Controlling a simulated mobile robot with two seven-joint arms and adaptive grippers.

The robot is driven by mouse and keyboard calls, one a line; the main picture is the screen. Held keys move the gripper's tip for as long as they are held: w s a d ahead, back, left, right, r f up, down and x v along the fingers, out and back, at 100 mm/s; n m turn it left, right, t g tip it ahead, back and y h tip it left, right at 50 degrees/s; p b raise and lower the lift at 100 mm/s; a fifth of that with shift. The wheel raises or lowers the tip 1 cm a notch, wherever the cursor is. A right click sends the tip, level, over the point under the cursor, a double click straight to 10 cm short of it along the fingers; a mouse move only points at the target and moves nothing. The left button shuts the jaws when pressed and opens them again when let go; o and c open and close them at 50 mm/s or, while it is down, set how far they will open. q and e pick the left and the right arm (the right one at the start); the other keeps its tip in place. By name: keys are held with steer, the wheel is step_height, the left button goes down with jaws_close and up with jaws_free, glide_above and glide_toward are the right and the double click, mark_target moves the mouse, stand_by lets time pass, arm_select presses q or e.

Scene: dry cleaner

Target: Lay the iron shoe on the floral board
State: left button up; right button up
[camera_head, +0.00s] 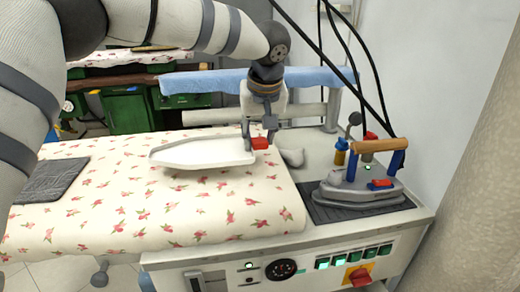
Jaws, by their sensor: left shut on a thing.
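The iron shoe (205,153) is a white, shallow, boat-shaped plate with a raised rim, its narrower end pointing left. My left gripper (259,143) points down at its right end and is shut on it; a small red piece shows at the fingertips. The shoe is level over the far right part of the floral board (150,215), a cream padded surface with red flowers. A shadow shows under its lower edge; I cannot tell whether it touches the cloth. My right gripper is not in view.
A steam iron (362,190) with a wooden handle stands on a dark mat (318,206) right of the board, with black cables above. A grey folded cloth (48,181) lies on the board's left. A control panel (300,268) fronts the station. The board's front half is clear.

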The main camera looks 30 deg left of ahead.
arm_select(q)
steer(key=shift+s+d+x, duration=0.1)
steer(key=shift+d+x, duration=0.05)
steer(key=shift+x, duration=0.75)
steer(key=shift+s+d+x, duration=0.15)
steer(key=shift+x, duration=0.7)
steer(key=shift+f, duration=0.25)
steer(key=shift+f, duration=0.15)
steer(key=o, duration=1.3)
steer(key=shift+c, duration=0.2)
steer(key=v, duration=1.2)
steer(key=shift+r+p, duration=0.25)
steer(key=shift+p, duration=0.1)
